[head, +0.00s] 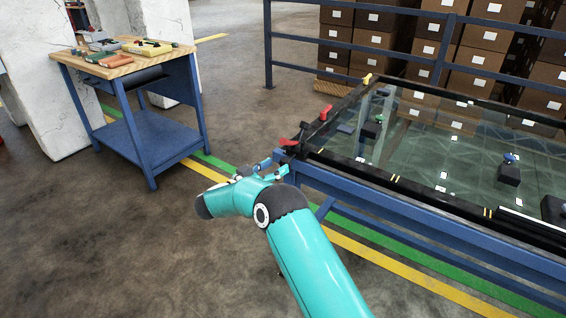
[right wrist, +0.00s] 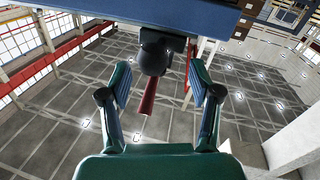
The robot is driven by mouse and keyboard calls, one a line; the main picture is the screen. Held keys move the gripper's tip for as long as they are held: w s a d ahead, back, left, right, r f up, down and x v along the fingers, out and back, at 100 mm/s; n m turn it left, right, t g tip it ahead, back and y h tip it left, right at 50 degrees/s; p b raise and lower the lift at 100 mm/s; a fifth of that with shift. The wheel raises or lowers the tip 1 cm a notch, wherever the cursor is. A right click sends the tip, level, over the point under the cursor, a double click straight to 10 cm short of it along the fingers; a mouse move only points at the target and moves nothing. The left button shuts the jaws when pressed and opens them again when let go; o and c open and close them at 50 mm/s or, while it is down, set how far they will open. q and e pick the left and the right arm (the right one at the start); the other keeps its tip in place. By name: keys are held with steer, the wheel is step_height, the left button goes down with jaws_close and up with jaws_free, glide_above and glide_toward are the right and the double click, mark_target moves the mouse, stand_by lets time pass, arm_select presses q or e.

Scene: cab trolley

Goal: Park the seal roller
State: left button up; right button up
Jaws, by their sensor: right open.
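A red-handled tool with a dark round head, which looks like the seal roller (right wrist: 147,98), shows between the fingers in the right wrist view. Its red part also shows in the head view (head: 284,141) at the near left corner of the glass-topped frame (head: 350,168). My right gripper (head: 275,167) is at that corner, just in front of the tool. In the right wrist view the gripper (right wrist: 159,72) is open, with a finger apart on each side of the tool. I cannot tell whether either touches it. My left gripper is out of view.
A blue trolley (head: 150,135) with a wooden top stands at the left, with small trays and tools on it. A red piece (head: 326,112) and a yellow piece (head: 367,79) sit along the frame's left edge. A blue railing (head: 300,63) and stacked boxes stand behind.

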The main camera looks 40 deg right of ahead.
steer(key=a, duration=0.8)
steer(key=shift+a, duration=0.15)
